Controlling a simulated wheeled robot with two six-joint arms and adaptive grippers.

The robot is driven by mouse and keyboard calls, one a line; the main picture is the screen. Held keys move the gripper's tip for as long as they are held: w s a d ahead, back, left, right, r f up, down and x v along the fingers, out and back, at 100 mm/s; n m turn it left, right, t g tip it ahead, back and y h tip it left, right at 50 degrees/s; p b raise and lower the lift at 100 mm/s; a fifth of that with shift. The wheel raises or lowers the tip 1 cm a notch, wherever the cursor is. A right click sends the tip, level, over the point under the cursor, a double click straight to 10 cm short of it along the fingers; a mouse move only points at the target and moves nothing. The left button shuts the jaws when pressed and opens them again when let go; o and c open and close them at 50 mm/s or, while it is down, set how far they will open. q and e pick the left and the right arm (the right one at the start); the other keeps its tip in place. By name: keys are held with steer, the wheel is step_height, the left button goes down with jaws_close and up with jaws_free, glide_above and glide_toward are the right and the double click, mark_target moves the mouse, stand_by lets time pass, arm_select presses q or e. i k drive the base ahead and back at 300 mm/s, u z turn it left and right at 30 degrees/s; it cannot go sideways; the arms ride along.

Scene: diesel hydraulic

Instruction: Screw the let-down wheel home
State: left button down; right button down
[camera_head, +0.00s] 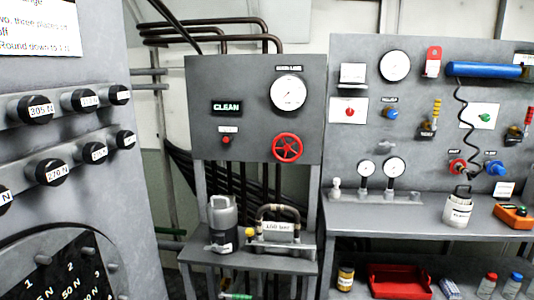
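A red spoked handwheel (287,148) sits on the front of the grey panel (207,85) in the middle of the view, below a round white gauge (288,92). No label on the wheel can be read, and how far it is screwed in cannot be told. A lit sign reading CLEAN (227,107) and a small red button (226,140) are to its left. Neither of my grippers is in view, and nothing is touching the wheel.
Below the panel, a shelf (285,267) carries a grey canister (222,222) and a fitting with a curved hose (280,212). A cabinet with black knobs (36,109) stands close at left. A bench (410,212) with gauges, tools and a red tray (399,283) stands at right.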

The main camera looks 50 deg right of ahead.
mark_target(287, 147)
steer(key=z, duration=1.9)
steer(key=k, duration=0.4)
steer(key=z, duration=1.3)
steer(key=i, duration=1.45)
steer(key=u, duration=0.7)
